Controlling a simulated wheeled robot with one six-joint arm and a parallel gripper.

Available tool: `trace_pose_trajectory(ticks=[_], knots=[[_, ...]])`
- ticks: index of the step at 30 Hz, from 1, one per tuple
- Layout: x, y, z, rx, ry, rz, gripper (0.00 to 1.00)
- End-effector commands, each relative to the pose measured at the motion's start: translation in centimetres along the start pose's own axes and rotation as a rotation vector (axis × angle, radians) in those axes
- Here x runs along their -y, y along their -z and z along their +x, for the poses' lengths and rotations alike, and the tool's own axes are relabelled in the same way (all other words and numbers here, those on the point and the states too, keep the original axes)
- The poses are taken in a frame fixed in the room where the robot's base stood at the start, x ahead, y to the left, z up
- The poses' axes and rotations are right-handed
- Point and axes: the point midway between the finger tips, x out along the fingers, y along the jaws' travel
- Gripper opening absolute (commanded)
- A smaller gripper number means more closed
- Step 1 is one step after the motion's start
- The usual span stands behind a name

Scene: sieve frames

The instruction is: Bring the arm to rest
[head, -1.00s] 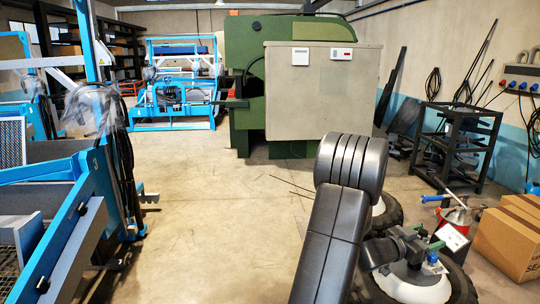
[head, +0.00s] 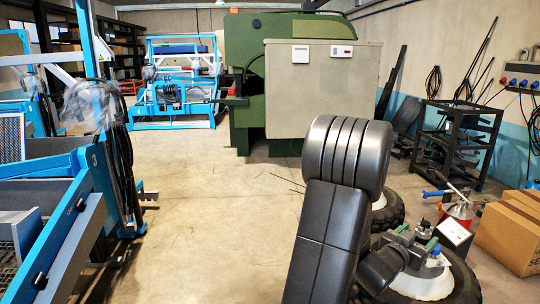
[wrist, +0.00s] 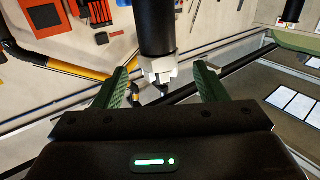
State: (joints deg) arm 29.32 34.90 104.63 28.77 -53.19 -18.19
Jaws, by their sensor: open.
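My gripper is open, its two green fingers wide apart in the wrist view (wrist: 163,82). Nothing is held. A black cylinder with a pale end fitting shows in the gap between the fingers, and I cannot tell how far beyond them it is. In the head view my arm rises from the bottom, bends at a large dark joint and comes down on the right. There my gripper (head: 415,238) shows small, in front of a pale-hubbed wheel (head: 462,285), and I cannot tell whether they touch.
Cardboard boxes (head: 510,232) and a red-and-blue tool (head: 458,208) are at right. A black metal stand (head: 456,140) is behind them. A green machine with a beige cabinet (head: 308,90) stands at the back. Blue frames (head: 75,215) fill the left. The middle floor (head: 205,215) is clear.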

Motion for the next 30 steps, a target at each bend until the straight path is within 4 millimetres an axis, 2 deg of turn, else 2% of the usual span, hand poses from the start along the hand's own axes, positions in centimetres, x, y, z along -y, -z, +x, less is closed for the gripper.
trace_pose_trajectory(ticks=[6, 12, 18, 30], knots=[[0.0, -0.2, -4.0, -0.001, 0.001, 0.001, 0.66], [0.0, -0.1, -6.5, -0.001, -0.001, 0.0, 0.66], [0.0, 0.0, -7.6, -0.001, -0.001, 0.0, 0.66], [0.0, 0.0, -7.7, 0.001, 0.0, 0.0, 0.66]])
